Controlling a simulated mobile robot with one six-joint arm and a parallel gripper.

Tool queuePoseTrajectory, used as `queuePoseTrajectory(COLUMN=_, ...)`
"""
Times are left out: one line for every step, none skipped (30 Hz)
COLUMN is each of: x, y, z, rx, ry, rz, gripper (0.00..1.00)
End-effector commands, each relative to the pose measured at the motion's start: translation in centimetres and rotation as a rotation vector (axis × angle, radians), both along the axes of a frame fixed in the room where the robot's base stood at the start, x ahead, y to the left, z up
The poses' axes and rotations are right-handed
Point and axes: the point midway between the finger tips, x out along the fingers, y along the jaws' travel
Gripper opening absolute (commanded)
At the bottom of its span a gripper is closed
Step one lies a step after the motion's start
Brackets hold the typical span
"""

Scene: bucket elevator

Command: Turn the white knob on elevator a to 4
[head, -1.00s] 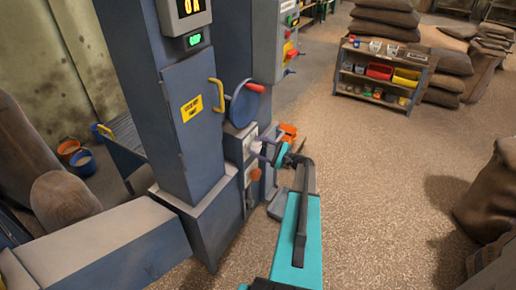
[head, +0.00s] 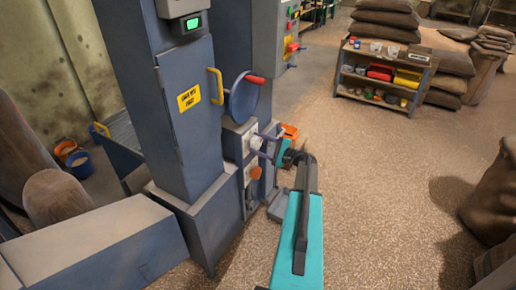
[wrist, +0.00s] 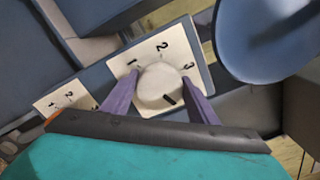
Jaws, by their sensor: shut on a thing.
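The white knob (wrist: 161,86) sits on a pale dial plate (wrist: 128,63) in the wrist view. The figures 1, 2 and 3 show on the plate; no 4 is visible. The knob's dark mark points to the lower right, past the 3. My gripper (wrist: 160,79) has its two purple fingers on either side of the knob, shut on it. In the head view, the white knob (head: 255,142) is on the front of the blue-grey elevator (head: 184,125), with my gripper (head: 262,143) at it. No letter naming this elevator is readable.
A blue handwheel (head: 242,100) with a red handle is just above the knob. An orange knob (head: 256,172) is below, and a second dial plate (wrist: 60,98) shows at left in the wrist view. Open floor (head: 380,190) lies to the right; a shelf (head: 380,78) stands behind.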

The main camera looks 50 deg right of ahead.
Motion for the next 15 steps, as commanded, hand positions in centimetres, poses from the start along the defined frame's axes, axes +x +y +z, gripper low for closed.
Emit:
queuePoseTrajectory(x=-0.10, y=0.11, z=-0.42, rx=-0.015, ry=-0.003, rz=0.002, gripper=0.31)
queuePoseTrajectory(x=-0.10, y=0.11, z=-0.44, rx=-0.023, ry=-0.004, rz=0.002, gripper=0.31)
queuePoseTrajectory(x=-0.10, y=0.12, z=-0.46, rx=-0.034, ry=-0.007, rz=0.001, gripper=0.31)
queuePoseTrajectory(x=-0.11, y=0.11, z=-0.47, rx=-0.044, ry=-0.009, rz=0.001, gripper=0.31)
queuePoseTrajectory(x=-0.11, y=0.12, z=-0.47, rx=-0.053, ry=-0.011, rz=0.001, gripper=0.31)
queuePoseTrajectory(x=-0.11, y=0.11, z=-0.47, rx=-0.063, ry=-0.014, rz=0.001, gripper=0.31)
queuePoseTrajectory(x=-0.11, y=0.12, z=-0.46, rx=-0.072, ry=-0.016, rz=0.001, gripper=0.31)
queuePoseTrajectory(x=-0.12, y=0.12, z=-0.46, rx=-0.082, ry=-0.019, rz=0.001, gripper=0.31)
queuePoseTrajectory(x=-0.12, y=0.12, z=-0.46, rx=-0.094, ry=-0.021, rz=0.001, gripper=0.31)
queuePoseTrajectory(x=-0.12, y=0.12, z=-0.46, rx=-0.101, ry=-0.023, rz=0.001, gripper=0.31)
queuePoseTrajectory(x=-0.13, y=0.12, z=-0.45, rx=-0.108, ry=-0.025, rz=0.001, gripper=0.31)
queuePoseTrajectory(x=-0.13, y=0.12, z=-0.43, rx=-0.116, ry=-0.026, rz=0.002, gripper=0.31)
queuePoseTrajectory(x=-0.13, y=0.12, z=-0.42, rx=-0.122, ry=-0.028, rz=0.002, gripper=0.31)
queuePoseTrajectory(x=-0.13, y=0.12, z=-0.40, rx=-0.126, ry=-0.029, rz=0.002, gripper=0.31)
queuePoseTrajectory(x=-0.14, y=0.11, z=-0.35, rx=-0.131, ry=-0.030, rz=0.002, gripper=0.31)
